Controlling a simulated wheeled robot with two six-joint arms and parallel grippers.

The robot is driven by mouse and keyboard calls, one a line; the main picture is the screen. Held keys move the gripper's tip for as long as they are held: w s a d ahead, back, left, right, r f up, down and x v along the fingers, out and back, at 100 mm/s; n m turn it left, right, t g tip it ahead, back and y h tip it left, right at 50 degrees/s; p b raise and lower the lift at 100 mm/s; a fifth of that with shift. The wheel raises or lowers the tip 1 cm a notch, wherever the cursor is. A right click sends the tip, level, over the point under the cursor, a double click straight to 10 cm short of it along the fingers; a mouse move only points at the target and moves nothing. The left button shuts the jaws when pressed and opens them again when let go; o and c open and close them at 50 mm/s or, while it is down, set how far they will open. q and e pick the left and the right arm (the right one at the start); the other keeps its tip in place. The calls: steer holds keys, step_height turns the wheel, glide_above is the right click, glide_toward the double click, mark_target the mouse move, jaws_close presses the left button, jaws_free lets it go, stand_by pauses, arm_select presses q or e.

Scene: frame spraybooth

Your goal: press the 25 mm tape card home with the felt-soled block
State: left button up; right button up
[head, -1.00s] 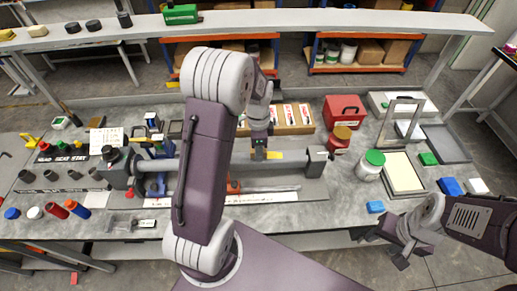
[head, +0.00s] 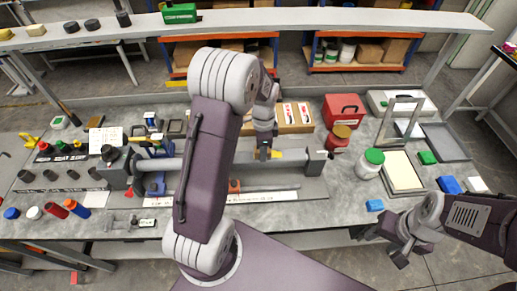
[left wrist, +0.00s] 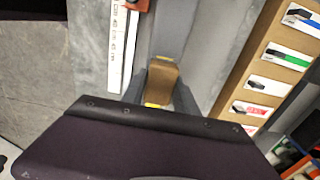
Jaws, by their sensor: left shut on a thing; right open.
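My left gripper (head: 264,150) is over the grey tube (head: 225,163) on the bench. In the left wrist view the gripper (left wrist: 160,90) is shut on a tan block (left wrist: 163,76). The block sits low at the tube; I cannot tell whether it touches, and its underside is hidden. A yellow piece (head: 277,154), perhaps the tape card, shows on the tube just right of the gripper. Yellow also shows at the block's edge in the left wrist view (left wrist: 168,55). My right gripper (head: 402,250) is open and empty off the bench's front right.
A tray of cards (head: 295,118) stands behind the tube. The right tube support (head: 315,162) is close to the left gripper. A red box (head: 343,109) and a green-lidded jar (head: 370,163) stand further right. A printed strip (head: 262,197) lies in front.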

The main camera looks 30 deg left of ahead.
mark_target(278, 155)
arm_select(q)
steer(key=shift+w+d+f+p, duration=0.1)
steer(key=shift+w+d+p, duration=0.1)
steer(key=shift+w+d, duration=0.45)
steer(key=shift+w+d+r+p, duration=0.1)
steer(key=shift+w+d+p, duration=0.2)
steer(key=shift+d, duration=0.6)
steer(key=shift+w+d+f+p, duration=0.15)
steer(key=shift+w+d, duration=0.3)
steer(key=shift+d, duration=0.35)
steer(key=shift+s+a, duration=0.5)
steer(key=shift+a, duration=0.3)
steer(key=shift+s+a, duration=0.5)
steer(key=shift+a, duration=0.3)
